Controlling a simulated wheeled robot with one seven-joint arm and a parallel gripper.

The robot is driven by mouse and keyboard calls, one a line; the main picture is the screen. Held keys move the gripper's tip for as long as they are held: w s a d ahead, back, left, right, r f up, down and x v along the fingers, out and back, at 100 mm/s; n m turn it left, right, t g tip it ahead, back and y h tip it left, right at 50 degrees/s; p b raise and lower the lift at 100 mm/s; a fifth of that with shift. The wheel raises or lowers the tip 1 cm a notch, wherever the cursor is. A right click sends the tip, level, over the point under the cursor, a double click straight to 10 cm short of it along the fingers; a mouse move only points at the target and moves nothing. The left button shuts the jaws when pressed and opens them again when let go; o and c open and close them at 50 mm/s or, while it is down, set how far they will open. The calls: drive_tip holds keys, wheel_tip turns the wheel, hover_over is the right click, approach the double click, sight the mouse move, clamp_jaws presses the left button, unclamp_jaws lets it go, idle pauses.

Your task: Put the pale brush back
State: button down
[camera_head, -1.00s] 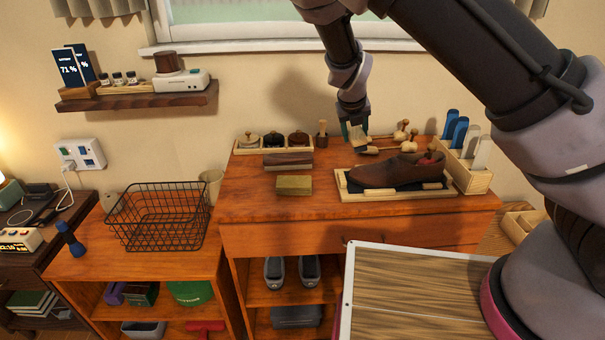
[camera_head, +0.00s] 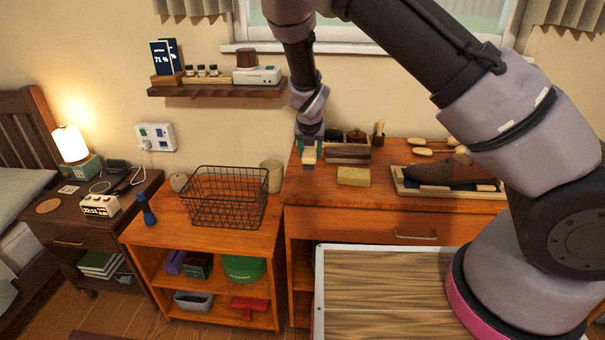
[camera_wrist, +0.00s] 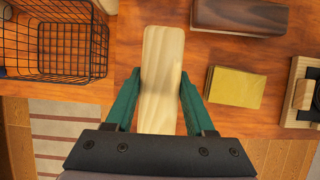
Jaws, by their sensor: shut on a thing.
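My gripper (camera_head: 309,148) is shut on the pale brush (camera_wrist: 162,70), a long light-wood block with rounded ends. In the wrist view the green fingers press on its two long sides, and its underside is hidden. In the head view the brush (camera_head: 309,160) shows as a small pale end below the fingers, over the left end of the orange dresser top (camera_head: 330,190). Whether it touches the top, I cannot tell. A dark brown brush (camera_head: 348,154) lies just to the right; it also shows in the wrist view (camera_wrist: 240,15).
A yellow block (camera_head: 353,176) lies in front of the dark brush. A brown shoe (camera_head: 440,170) sits on a tray farther right. A black wire basket (camera_head: 225,198) and a beige cup (camera_head: 271,176) stand on the lower unit to the left. A wall shelf (camera_head: 215,91) hangs above.

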sight(310, 175)
drive_tip(key=shift+f, duration=3.1)
drive_tip(key=shift+c, duration=1.3)
unclamp_jaws()
drive_tip(key=shift+f, duration=0.15)
